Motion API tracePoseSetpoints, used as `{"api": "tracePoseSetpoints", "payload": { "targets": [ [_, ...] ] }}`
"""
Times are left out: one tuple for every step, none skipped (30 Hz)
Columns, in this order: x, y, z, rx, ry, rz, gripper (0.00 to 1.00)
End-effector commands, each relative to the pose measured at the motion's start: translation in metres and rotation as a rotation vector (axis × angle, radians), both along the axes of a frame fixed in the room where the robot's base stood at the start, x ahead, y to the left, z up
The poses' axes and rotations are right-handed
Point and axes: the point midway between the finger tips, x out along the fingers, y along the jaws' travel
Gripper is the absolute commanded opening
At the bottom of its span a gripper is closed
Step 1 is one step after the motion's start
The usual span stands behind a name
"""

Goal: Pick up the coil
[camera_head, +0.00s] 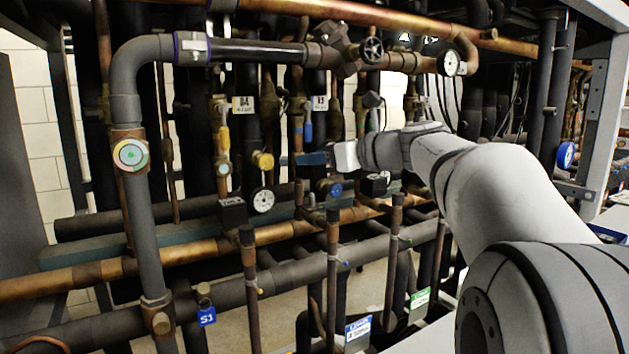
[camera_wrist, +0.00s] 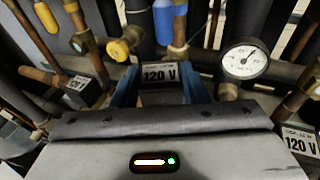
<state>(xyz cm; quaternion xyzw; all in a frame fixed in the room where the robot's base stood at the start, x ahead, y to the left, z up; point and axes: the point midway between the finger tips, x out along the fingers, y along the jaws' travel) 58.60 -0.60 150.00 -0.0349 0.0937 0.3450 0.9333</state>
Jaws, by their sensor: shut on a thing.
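My gripper (camera_wrist: 160,84) has its two blue fingers closed on the sides of a coil (camera_wrist: 162,72), a dark block with a white "120 V" label. In the head view my gripper (camera_head: 314,158) reaches in from the right among the pipes, and the dark coil (camera_head: 311,170) shows small at its tip. The lower part of the coil is hidden in the wrist view by my gripper's body. I cannot tell whether the coil still touches its valve stem.
Another black coil (camera_head: 232,211) sits to the left, and one (camera_head: 374,185) to the right. Vertical pipes and a copper pipe (camera_head: 280,232) crowd the space.

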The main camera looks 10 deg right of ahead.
Motion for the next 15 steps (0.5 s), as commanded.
{"api": "tracePoseSetpoints", "payload": {
  "targets": [
    [0.0,0.0,0.01,-0.002,-0.004,0.0,0.09],
    [-0.007,-0.003,0.007,0.0,-0.003,-0.002,0.09],
    [-0.015,-0.006,0.006,-0.001,-0.003,-0.004,0.09],
    [-0.022,-0.008,0.005,0.0,-0.003,-0.005,0.09],
    [-0.028,-0.01,0.005,0.0,-0.003,-0.004,0.09],
    [-0.037,-0.013,0.005,-0.001,-0.004,-0.005,0.09],
    [-0.044,-0.016,0.005,0.0,-0.003,-0.005,0.09],
    [-0.053,-0.018,0.004,-0.001,-0.004,-0.006,0.09],
    [-0.065,-0.022,0.004,-0.001,-0.004,-0.007,0.09],
    [-0.074,-0.026,0.004,-0.001,-0.004,-0.007,0.09],
    [-0.084,-0.028,0.004,-0.002,-0.004,-0.008,0.09],
    [-0.096,-0.033,0.004,-0.002,-0.004,-0.009,0.09],
    [-0.106,-0.036,0.004,-0.002,-0.005,-0.009,0.09],
    [-0.115,-0.039,0.004,-0.002,-0.003,-0.009,0.09],
    [-0.124,-0.042,0.004,-0.002,-0.003,-0.009,0.09]
  ]
}}
